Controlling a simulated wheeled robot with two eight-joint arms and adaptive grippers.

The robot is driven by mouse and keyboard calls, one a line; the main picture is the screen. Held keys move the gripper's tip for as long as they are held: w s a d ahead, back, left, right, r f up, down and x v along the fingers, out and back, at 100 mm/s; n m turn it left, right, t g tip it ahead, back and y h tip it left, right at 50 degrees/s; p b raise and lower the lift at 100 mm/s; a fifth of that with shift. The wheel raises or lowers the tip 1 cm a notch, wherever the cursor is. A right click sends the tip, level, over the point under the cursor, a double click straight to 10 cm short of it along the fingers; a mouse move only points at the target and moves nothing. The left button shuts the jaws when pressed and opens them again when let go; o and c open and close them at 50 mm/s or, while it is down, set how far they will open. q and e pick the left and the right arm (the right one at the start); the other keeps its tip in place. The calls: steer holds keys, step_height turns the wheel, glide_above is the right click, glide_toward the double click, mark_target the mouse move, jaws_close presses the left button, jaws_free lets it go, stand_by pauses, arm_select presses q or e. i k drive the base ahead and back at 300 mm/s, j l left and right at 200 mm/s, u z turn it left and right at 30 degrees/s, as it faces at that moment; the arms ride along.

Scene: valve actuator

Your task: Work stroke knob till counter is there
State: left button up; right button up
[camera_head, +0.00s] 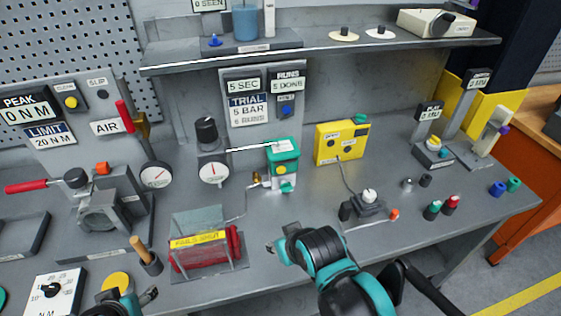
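A board in the middle back carries a sign reading "5 SEC" (244,86) and a counter sign reading "RUNS 5 DONE" (287,82). Below them are a blue button (286,111) and a label reading "TRIAL 5 BAR" (247,108). No knob is legibly labelled stroke. A black knob (206,130) stands above a round gauge (213,169), and a pale knob (370,195) sits on a dark block. A green-and-white actuator (283,158) stands between them. My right gripper (272,247) is low at centre, apart from both knobs. My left gripper (151,294) is at the bottom left edge, partly cut off.
A clear guard box (205,238) with a yellow label stands left of my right gripper. A wooden-handled tool (146,252) stands near my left gripper. A yellow box (341,142) with a cable is right of the actuator. Bare bench (315,200) lies between.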

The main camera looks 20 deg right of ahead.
mark_target(286, 187)
steer(key=k+l+u, duration=0.15)
steer(key=l, duration=0.35)
steer(key=l+u, duration=0.1)
steer(key=l, duration=0.35)
steer(key=k+l+u, duration=0.15)
steer(key=l, duration=0.35)
steer(key=k+l+u, duration=0.1)
steer(key=l, duration=0.35)
steer(key=k+l+u, duration=0.15)
steer(key=k+l, duration=0.15)
steer(key=k+l+u, duration=0.1)
steer(key=l, duration=0.4)
steer(key=k+l+u, duration=0.15)
steer(key=k+l, duration=0.15)
steer(key=l, duration=0.1)
